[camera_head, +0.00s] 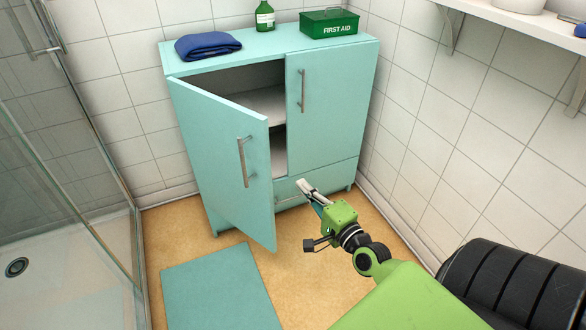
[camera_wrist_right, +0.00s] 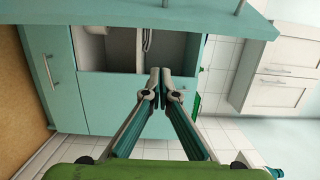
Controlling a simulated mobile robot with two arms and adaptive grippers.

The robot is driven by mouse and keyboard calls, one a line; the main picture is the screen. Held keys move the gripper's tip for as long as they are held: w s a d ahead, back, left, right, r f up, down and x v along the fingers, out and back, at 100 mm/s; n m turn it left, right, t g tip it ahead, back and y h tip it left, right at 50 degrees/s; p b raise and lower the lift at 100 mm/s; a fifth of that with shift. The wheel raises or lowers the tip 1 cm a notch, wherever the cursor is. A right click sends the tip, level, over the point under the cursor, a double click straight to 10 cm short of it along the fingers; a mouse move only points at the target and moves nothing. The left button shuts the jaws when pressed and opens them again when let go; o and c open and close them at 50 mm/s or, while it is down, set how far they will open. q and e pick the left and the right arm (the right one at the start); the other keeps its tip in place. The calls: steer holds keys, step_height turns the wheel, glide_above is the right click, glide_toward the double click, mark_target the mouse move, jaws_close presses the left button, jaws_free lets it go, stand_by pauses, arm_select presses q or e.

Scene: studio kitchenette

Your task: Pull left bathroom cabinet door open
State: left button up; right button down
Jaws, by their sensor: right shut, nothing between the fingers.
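The teal bathroom cabinet (camera_head: 320,120) stands against the tiled wall. Its left door (camera_head: 225,160) is swung well open toward me, with a vertical bar handle (camera_head: 244,162) on its front face. The dark inside and pale shelves (camera_head: 255,100) show behind it. The right door (camera_head: 325,75) is shut. My right gripper (camera_head: 303,187) is low in front of the cabinet, right of the open door's free edge and apart from its handle. Its fingertips meet, with nothing between them, in the wrist view (camera_wrist_right: 160,74). That view also shows the cabinet opening (camera_wrist_right: 112,48). My left gripper is out of view.
A blue folded towel (camera_head: 207,45), a green bottle (camera_head: 265,16) and a green first aid box (camera_head: 328,22) stand on the cabinet. A drawer (camera_head: 290,190) is below the doors. A teal mat (camera_head: 220,290) lies on the floor. Shower glass (camera_head: 70,130) bounds the left; tiled wall bounds the right.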

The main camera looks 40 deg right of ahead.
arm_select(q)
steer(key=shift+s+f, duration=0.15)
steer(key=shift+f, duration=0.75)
arm_select(e)
steer(key=w+a, duration=0.3)
steer(key=w, duration=0.4)
steer(key=shift+a, duration=0.2)
arm_select(q)
steer(key=shift+p, duration=0.3)
arm_select(e)
steer(key=shift+s, duration=0.1)
